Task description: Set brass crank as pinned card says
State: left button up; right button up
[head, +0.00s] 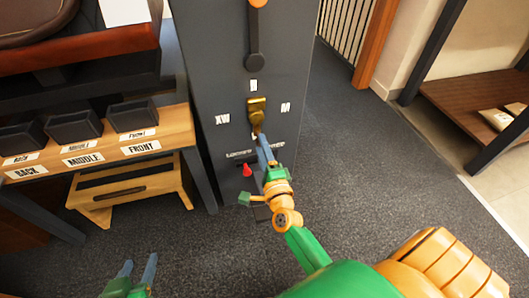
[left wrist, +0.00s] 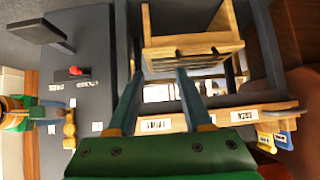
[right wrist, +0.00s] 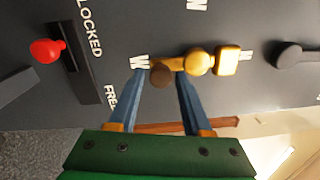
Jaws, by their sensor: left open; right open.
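The brass crank (head: 257,104) is on the front of the dark grey cabinet, its arm hanging down; labels sit around it: XW at left, M at right, one small label above. In the right wrist view the crank (right wrist: 198,62) has its brown knob (right wrist: 160,75) beside a W label. My right gripper (head: 260,138) is open, its fingers in the right wrist view (right wrist: 160,82) on either side of the knob; contact cannot be told. My left gripper (head: 137,272) is open and empty at the lower left. A white sheet (head: 123,10) shows at top left, no readable text.
Below the crank, a red knob (head: 246,170) sits at a slot marked LOCKED and FREE. A dark lever (head: 254,45) hangs above. A wooden bench (head: 175,133) with dark bins stands at left, a step stool (head: 130,190) below it. Carpet at right is clear.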

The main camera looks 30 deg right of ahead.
pick_arm(q)
jog(key=s+a+f+g, duration=0.1)
jog(key=s+f+g, duration=0.2)
jog(key=s+f, duration=0.1)
jog(key=shift+s+a+g+y+p, duration=0.3)
jog(key=shift+s+g+y+p, duration=0.1)
jog(key=shift+s, duration=0.45)
pick_arm(e)
jog(key=v, duration=0.4)
jog(key=shift+s, duration=0.2)
